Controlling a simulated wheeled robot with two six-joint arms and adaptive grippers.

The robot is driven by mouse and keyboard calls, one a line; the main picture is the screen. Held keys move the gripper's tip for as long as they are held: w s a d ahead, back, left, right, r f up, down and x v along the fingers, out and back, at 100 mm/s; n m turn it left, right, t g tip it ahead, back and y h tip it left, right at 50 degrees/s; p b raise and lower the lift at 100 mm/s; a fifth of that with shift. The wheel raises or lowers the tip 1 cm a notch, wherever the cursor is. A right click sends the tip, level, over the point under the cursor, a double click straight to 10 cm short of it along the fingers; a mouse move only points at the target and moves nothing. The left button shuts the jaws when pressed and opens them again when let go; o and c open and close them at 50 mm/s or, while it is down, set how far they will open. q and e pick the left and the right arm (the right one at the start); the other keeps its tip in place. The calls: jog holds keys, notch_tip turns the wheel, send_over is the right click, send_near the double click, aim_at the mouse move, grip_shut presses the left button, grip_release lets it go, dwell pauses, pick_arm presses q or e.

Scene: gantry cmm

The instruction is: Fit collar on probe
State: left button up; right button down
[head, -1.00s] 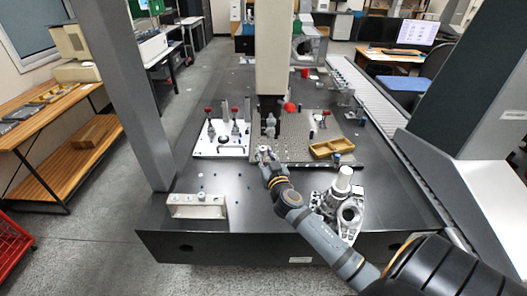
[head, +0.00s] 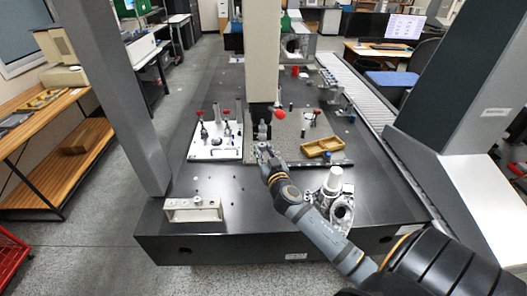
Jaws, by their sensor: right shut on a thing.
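My right gripper (head: 265,150) reaches over the front edge of the grey plate in the head view. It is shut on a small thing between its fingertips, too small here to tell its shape. A grey upright part (head: 262,131) stands just beyond the fingertips, in front of the gantry column (head: 263,60). A red ball (head: 281,114) shows at the right of the column's foot. I cannot pick out the collar or the probe for certain at this size. My left gripper is not in view.
A white fixture plate (head: 214,153) with red-topped clamps lies left of the grey plate (head: 290,145). A metal casting (head: 342,211) stands beside my right forearm. A pale block (head: 194,209) sits at the front left of the dark table.

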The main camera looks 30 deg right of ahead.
jog(key=shift+r, duration=0.6)
jog(key=shift+r, duration=0.25)
dwell(0.8)
dwell(0.4)
jog(key=c, duration=1)
grip_release()
jog(key=v, duration=1.2)
jog(key=shift+f, duration=0.1)
